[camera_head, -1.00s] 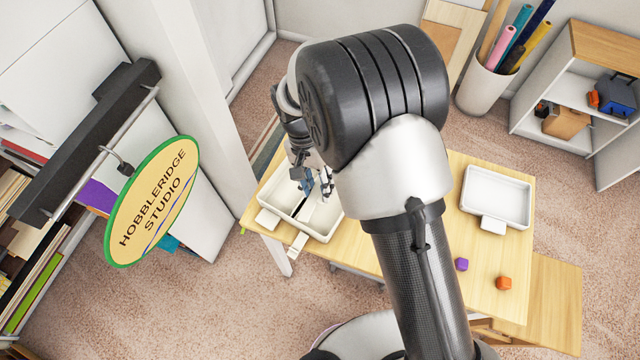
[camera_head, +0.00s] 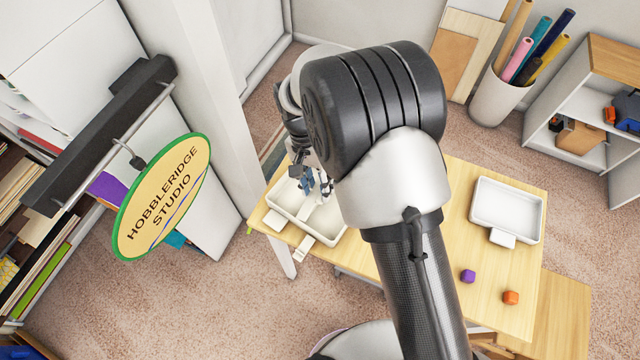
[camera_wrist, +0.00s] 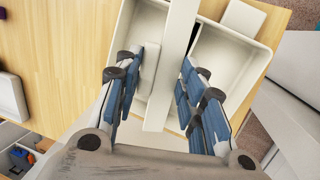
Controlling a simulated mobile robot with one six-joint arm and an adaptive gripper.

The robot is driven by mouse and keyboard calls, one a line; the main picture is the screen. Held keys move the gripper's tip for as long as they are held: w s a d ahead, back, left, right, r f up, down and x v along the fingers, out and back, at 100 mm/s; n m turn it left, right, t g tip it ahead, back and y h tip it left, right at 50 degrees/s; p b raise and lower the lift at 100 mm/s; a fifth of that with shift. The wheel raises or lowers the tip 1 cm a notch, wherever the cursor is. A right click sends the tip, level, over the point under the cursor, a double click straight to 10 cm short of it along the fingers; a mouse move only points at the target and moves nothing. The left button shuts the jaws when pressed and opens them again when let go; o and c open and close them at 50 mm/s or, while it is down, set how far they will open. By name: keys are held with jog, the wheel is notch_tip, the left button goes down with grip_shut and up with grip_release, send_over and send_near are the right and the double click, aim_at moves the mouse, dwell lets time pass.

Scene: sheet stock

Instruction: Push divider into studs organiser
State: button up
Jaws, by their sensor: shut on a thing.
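The studs organiser, a white open tray, stands at the left end of the wooden table, its front wall (camera_head: 285,213) showing in the head view. Its rim (camera_wrist: 243,38) shows at the top of the wrist view. My gripper (camera_head: 319,190) is over the organiser, partly behind my arm. In the wrist view my gripper (camera_wrist: 165,62) has its blue-padded fingers on both sides of the white divider (camera_wrist: 174,55), shut on it. The divider runs across the organiser's middle, with a dark patch beside it. Whether its lower edge is fully seated cannot be told.
A second white tray (camera_head: 505,214) stands empty at the table's right. The oval sign (camera_head: 162,197) hangs at left. A bin of rolls (camera_head: 497,98) stands behind the table.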

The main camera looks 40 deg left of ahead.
jog(key=shift+s+a, duration=0.15)
jog(key=shift+a, duration=0.5)
jog(key=o, duration=1)
jog(key=v, duration=1.2)
